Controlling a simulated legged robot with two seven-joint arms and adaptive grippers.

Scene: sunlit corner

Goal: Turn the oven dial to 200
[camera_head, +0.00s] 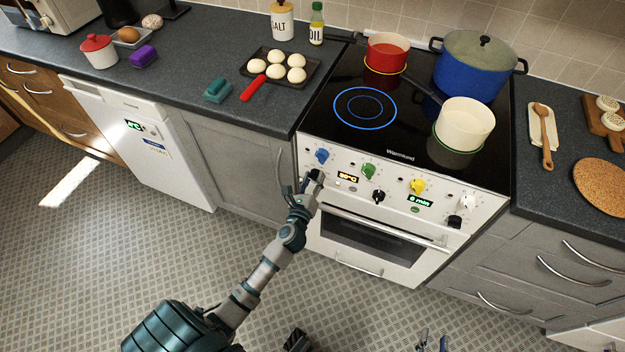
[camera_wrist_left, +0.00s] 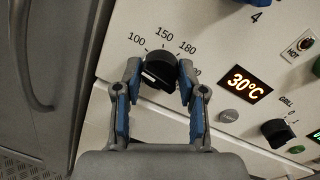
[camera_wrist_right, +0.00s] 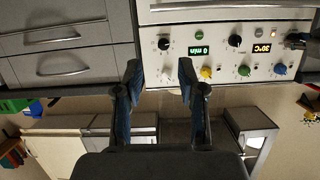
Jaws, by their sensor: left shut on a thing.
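The black oven dial (camera_wrist_left: 160,68) is on the white control panel (camera_head: 395,188), between the blue-tipped fingers of my left gripper (camera_wrist_left: 158,88). The gripper is shut on the dial. The numbers 100, 150 and 180 show around it; the last number is partly hidden by a finger. A white mark shows on the dial's face, but I cannot tell which number it points at. The orange display (camera_wrist_left: 246,84) beside it reads 30°C. In the head view my left gripper (camera_head: 312,181) is at the panel's left end. My right gripper (camera_wrist_right: 160,82) is open and empty, apart from the panel.
Blue, green and yellow knobs (camera_head: 417,186) and other black knobs sit along the panel. The oven door handle (camera_head: 385,230) runs just below. Above is the black hob with a red pot (camera_head: 387,52), a blue pot (camera_head: 472,70) and a cream pan (camera_head: 464,124).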

